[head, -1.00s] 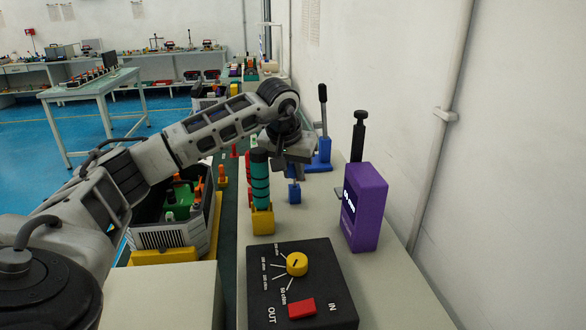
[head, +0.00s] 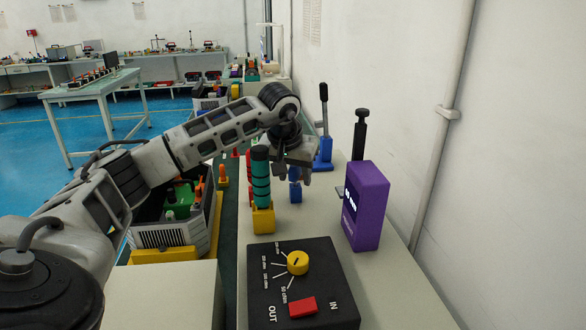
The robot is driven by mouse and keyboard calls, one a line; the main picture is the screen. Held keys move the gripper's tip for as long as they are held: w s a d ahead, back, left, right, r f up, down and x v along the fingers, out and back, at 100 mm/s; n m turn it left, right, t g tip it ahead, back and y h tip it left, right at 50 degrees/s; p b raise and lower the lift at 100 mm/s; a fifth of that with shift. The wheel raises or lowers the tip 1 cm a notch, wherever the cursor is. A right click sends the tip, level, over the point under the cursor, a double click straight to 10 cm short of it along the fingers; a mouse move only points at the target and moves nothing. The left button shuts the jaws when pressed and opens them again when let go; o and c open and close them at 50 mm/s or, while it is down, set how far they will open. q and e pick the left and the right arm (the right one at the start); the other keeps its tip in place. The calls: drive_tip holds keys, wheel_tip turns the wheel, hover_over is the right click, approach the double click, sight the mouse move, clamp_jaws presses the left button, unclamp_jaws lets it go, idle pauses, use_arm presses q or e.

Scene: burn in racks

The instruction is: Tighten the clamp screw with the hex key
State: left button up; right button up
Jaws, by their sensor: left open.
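My left gripper (head: 290,172) points down over the bench, behind the teal handle, and is open. A small blue piece (head: 295,191) stands on the bench right under it, with its upper part between or behind the fingers; I cannot tell which. I cannot make out a hex key or the clamp screw for certain. A blue fixture with an upright black lever (head: 323,148) stands just behind the gripper, to its right. My right gripper is not in view.
A teal black-banded handle (head: 261,180) stands upright in a yellow block (head: 262,218). A purple box (head: 365,207) stands right, before a black post (head: 360,135). A black control box (head: 325,262) is in front. A grey crate (head: 165,237) sits left; the wall bounds the right.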

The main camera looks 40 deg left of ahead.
use_arm(q)
drive_tip(key=v, duration=1.6)
